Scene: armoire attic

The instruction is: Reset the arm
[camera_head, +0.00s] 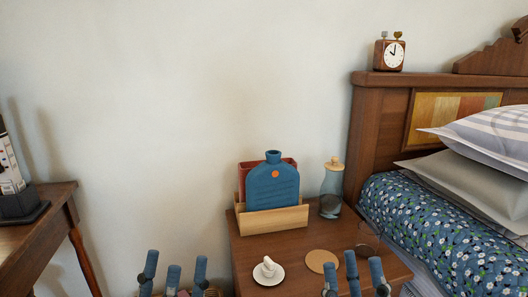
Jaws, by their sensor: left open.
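My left gripper (174,271) shows at the bottom edge, left of the nightstand. Its blue-grey fingers point up, spread apart and open, with no object visible between them. My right gripper (354,271) shows at the bottom edge in front of the nightstand's right part. Its fingers are also spread and look empty. The lower parts of both grippers and the arms are outside the picture.
The wooden nightstand (250,248) bears a wooden holder (275,222) with a blue bottle-shaped piece (273,188), a glass bottle (331,190), a white saucer (268,281) and a round coaster (321,261). A bed (440,215) stands right, a table (45,225) left.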

